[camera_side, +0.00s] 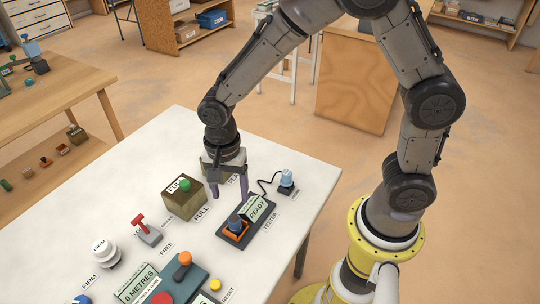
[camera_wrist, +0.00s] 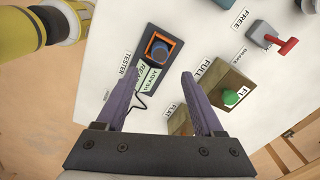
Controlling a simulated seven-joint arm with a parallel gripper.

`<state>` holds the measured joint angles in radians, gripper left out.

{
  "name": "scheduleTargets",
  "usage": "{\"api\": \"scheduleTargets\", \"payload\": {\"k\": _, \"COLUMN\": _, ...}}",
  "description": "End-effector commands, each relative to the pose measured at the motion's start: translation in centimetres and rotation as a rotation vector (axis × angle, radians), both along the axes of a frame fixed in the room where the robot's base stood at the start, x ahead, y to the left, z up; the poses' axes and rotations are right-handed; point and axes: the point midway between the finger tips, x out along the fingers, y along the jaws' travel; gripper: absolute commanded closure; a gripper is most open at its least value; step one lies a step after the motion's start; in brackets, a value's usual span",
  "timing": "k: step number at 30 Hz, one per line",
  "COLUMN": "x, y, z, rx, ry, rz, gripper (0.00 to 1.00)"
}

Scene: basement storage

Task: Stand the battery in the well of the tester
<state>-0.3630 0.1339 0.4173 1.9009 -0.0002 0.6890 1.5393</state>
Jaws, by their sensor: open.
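The tester (camera_side: 262,228) is a dark plate on the white table with an orange-rimmed well and a display reading READY. It also shows in the wrist view (camera_wrist: 152,90). A dark blue-grey, round-topped piece that looks like the battery (camera_side: 235,222) stands about upright in the well; it shows from above in the wrist view (camera_wrist: 159,50). I cannot tell how deep it sits. My gripper (camera_side: 229,191) points down behind the tester, open and empty. Its fingers (camera_wrist: 161,77) are apart from the battery, with nothing between them.
A brown box with a green knob (camera_side: 183,200), by the FULL label, stands left of my gripper. Another box, by the FLAT label (camera_wrist: 177,108), is partly hidden by it. A light-blue-topped device (camera_side: 286,182) is corded to the tester. A red lever (camera_side: 147,230) stands farther left.

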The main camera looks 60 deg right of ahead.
Motion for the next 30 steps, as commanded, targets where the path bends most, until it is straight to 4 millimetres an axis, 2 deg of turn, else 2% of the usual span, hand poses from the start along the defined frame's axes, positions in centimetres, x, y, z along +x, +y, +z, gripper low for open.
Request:
{"api": "scheduleTargets", "payload": {"k": 4, "x": -0.2, "y": -0.9, "z": 1.9, "rx": 0.01, "ry": -0.031, "rz": 0.057, "gripper": 0.31}}
{"api": "scheduleTargets", "payload": {"k": 8, "x": -1.6, "y": -3.3, "z": 6.5, "rx": 0.019, "ry": -0.11, "rz": 0.224, "gripper": 0.31}}
{"api": "scheduleTargets", "payload": {"k": 12, "x": -4.8, "y": -6.7, "z": 11.7, "rx": -0.008, "ry": -0.222, "rz": 0.474, "gripper": 0.31}}
{"api": "scheduleTargets", "payload": {"k": 16, "x": -8.8, "y": -9.4, "z": 15.0, "rx": -0.074, "ry": -0.319, "rz": 0.709, "gripper": 0.31}}
{"api": "scheduleTargets", "payload": {"k": 21, "x": -13.5, "y": -11.6, "z": 16.9, "rx": -0.189, "ry": -0.399, "rz": 0.967, "gripper": 0.31}}
{"api": "scheduleTargets", "payload": {"k": 24, "x": -15.3, "y": -12.2, "z": 17.2, "rx": -0.245, "ry": -0.422, "rz": 1.067, "gripper": 0.31}}
{"api": "scheduleTargets", "payload": {"k": 30, "x": -16.6, "y": -12.6, "z": 17.3, "rx": -0.289, "ry": -0.432, "rz": 1.15, "gripper": 0.31}}
